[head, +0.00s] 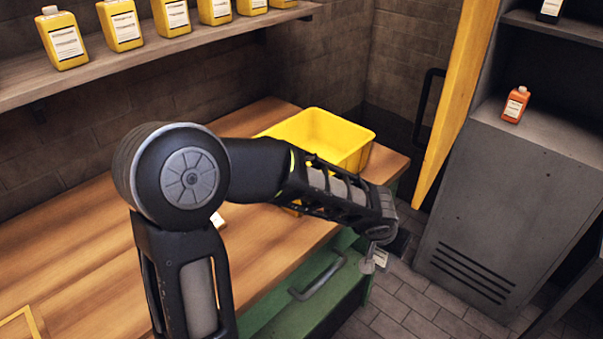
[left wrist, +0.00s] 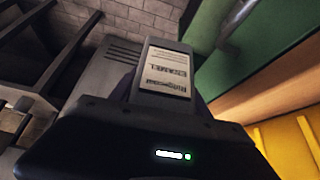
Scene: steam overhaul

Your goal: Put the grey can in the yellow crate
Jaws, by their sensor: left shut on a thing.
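The grey can (left wrist: 165,72) has a pale label reading ENAMEL in the left wrist view. A small labelled part of it shows in the head view (head: 380,259), below the end of my left arm. My left gripper (head: 378,242) is shut on the can, past the right end of the bench and in front of the green drawers. Its fingers are mostly hidden. The yellow crate (head: 345,152) stands on the bench's right end, behind my left forearm, which hides part of its front. Its visible inside looks empty. My right gripper is not in view.
The wooden bench (head: 272,262) has a green drawer (head: 300,308) with a handle. A shelf (head: 150,58) of yellow bottles hangs above. A grey cabinet (head: 500,205) with an open yellow door (head: 462,85) holds an orange bottle (head: 515,104). Floor shows between bench and cabinet.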

